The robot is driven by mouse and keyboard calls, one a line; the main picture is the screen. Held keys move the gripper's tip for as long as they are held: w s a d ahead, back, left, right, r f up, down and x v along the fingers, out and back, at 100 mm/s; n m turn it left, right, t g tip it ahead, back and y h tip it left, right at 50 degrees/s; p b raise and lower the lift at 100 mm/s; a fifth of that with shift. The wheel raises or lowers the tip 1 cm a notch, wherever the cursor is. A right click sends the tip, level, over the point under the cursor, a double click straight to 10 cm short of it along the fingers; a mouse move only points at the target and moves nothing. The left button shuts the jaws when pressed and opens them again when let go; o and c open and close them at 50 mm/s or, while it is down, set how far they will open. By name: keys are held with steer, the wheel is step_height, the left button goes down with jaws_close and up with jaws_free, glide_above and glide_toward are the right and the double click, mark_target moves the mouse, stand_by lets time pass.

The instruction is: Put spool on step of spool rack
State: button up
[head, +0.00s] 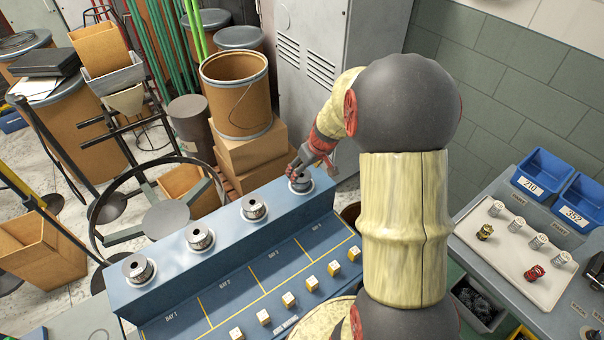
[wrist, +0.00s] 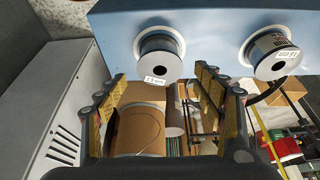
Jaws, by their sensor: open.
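The blue spool rack (head: 180,292) has a raised step along its back. A row of wire spools stands upright on it: the far-left spool (head: 138,268), the second (head: 200,237), the third (head: 254,208) and the far-right spool (head: 301,183). My gripper (head: 299,170) is at the far-right spool and partly covers it. In the wrist view, my gripper (wrist: 160,78) is open, and a labelled spool (wrist: 159,58) appears between and just beyond its fingertips. Nothing is held. Whether the fingers touch that spool cannot be told. A neighbouring spool (wrist: 271,54) shows at the right.
The rack's lower front has marked bays and small tagged blocks (head: 288,299). A grey cabinet (head: 310,60) stands close behind the far-right end. A cardboard drum (head: 236,95) on boxes stands behind the rack. A side table with a white tray (head: 520,255) and blue bins (head: 543,172) is at right.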

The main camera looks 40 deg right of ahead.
steer(key=s+a+r, duration=0.4)
steer(key=a+r, duration=0.3)
steer(key=r, duration=0.1)
steer(key=s+a+r, duration=0.3)
steer(key=a+r, duration=0.5)
steer(key=r, duration=0.1)
steer(key=s+a+r, duration=0.2)
steer(key=s+a, duration=0.3)
steer(key=s, duration=0.2)
steer(key=s+a+r+t, duration=0.1)
steer(key=s+a+r, duration=0.2)
steer(key=s+a, duration=0.2)
steer(key=s, duration=0.2)
steer(key=shift+s+a+n, duration=0.3)
steer(key=shift+s+a, duration=0.05)
steer(key=shift+s, duration=0.05)
